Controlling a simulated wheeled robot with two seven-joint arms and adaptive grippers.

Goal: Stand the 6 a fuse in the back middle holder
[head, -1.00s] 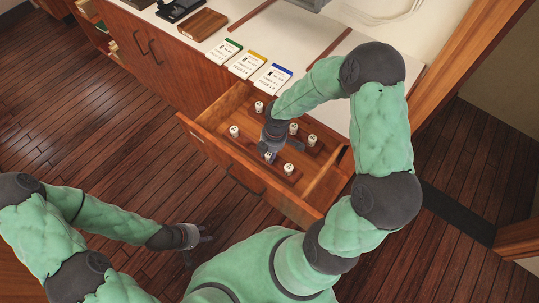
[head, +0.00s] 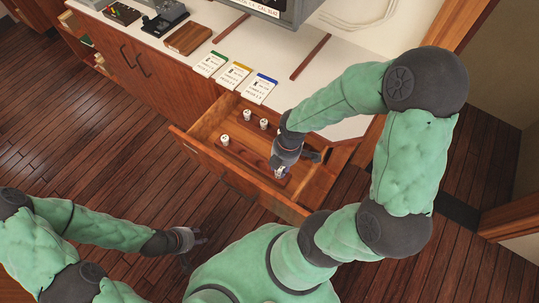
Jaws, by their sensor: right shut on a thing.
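The open drawer (head: 205,150) holds white fuses with dark marks, too small to read. One fuse (head: 246,114) stands at the back left, and another fuse (head: 264,123) stands to its right. A third fuse (head: 224,140) stands at the left of the front wooden holder strip (head: 247,154). My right gripper (head: 283,170) points down at the right part of the front strip, shut on a white fuse (head: 280,173) that is mostly hidden. My arm and hand hide the rest of the back row. My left gripper (head: 199,246) is open and empty, above the floor.
Green, yellow and blue-edged cards (head: 236,75) lie on the white counter (head: 300,88) behind the drawer. A wooden block (head: 188,38) and a black device (head: 165,18) stand further left. A grey monitor (head: 270,10) is at the top. The drawer's front wall (head: 235,172) faces me.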

